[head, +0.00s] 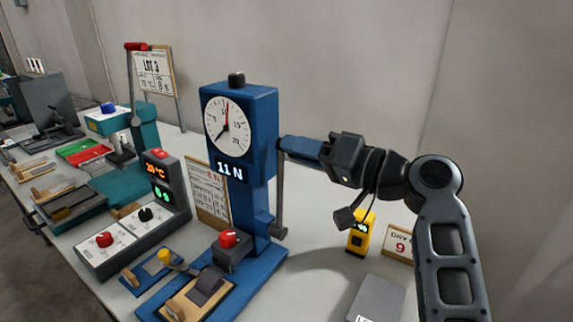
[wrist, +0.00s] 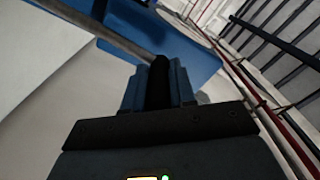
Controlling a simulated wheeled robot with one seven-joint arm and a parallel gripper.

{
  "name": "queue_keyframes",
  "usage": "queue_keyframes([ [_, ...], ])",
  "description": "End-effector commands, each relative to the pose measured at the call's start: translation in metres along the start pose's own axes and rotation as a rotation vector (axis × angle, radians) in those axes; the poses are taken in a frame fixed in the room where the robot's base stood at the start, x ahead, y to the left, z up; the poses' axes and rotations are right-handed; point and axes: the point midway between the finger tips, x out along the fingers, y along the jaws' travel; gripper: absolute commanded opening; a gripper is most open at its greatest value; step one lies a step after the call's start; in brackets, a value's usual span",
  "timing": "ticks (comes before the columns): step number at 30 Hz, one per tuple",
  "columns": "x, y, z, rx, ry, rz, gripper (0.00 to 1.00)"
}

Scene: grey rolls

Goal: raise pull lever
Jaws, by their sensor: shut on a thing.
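The blue force tester (head: 240,125) stands on the bench with a round dial and a display reading 11 N. Its pull lever (head: 280,195) is a grey rod on the right side, standing about upright, with a round hub near its lower end. My gripper (head: 290,146) reaches in from the right and is shut at the lever's top end. In the wrist view, my blue fingers (wrist: 160,80) close around the lever's black grip (wrist: 157,88), and the grey rod (wrist: 110,35) runs off to the upper left. The fingers partly hide the grip.
A yellow meter (head: 361,236), a sign card (head: 398,243) and a grey box (head: 376,298) sit right of the tester. A controller (head: 168,190) and a teal press (head: 146,130) stand to the left. A wall (head: 350,70) rises behind.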

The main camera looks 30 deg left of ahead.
Motion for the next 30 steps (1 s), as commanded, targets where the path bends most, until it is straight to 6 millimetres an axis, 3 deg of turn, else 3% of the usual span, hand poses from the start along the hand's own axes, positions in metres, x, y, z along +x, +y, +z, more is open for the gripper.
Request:
queue_keyframes([
  [10, -0.001, 0.019, -0.017, 0.119, 0.003, 0.001, 0.00],
  [25, -0.002, 0.022, -0.020, 0.136, 0.007, 0.003, 0.00],
  [26, -0.002, 0.022, -0.020, 0.136, 0.007, 0.003, 0.28],
  [30, -0.001, 0.021, -0.020, 0.135, 0.006, 0.003, 0.42],
])
